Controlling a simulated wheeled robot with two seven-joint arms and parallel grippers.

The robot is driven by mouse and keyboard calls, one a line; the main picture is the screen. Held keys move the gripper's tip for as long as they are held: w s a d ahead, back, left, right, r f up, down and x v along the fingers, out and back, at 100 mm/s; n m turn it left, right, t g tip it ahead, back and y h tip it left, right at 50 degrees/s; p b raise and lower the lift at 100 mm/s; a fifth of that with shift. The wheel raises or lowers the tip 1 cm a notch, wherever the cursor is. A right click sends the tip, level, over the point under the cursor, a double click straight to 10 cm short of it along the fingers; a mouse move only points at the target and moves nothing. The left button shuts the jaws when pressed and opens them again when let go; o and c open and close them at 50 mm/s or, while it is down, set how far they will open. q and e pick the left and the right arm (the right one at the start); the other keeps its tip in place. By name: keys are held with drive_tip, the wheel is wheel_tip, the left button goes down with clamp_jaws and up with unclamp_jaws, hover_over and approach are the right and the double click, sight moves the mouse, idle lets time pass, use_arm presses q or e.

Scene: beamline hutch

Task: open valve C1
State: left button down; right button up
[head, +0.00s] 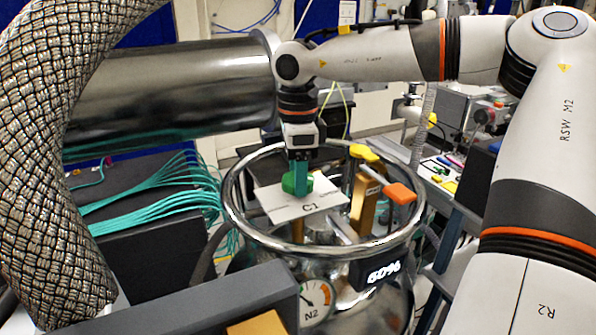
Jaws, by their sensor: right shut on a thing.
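Valve C1 has a green knob (289,185) just behind a white plate marked C1 (296,208), inside the metal ring at the top of a shiny vessel. My right gripper (301,182) points straight down from above, its teal fingers shut on the green knob. The fingers hide part of the knob, so how far the valve is turned cannot be told. My left gripper is not in view.
The vessel's metal ring (240,222) surrounds the valve. Close on the right stand a yellow handle (364,153) and an orange handle (400,193). A display (383,271) reads 60%, beside an N2 gauge (316,300). A braided hose (50,150) and teal cables (165,190) fill the left.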

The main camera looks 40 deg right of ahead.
drive_tip(key=shift+r, duration=0.15)
idle(0.3)
drive_tip(key=o, duration=1)
wheel_tip(320, 180, up, 12)
drive_tip(key=shift+f+b, duration=0.1)
drive_tip(key=shift+b, duration=0.4)
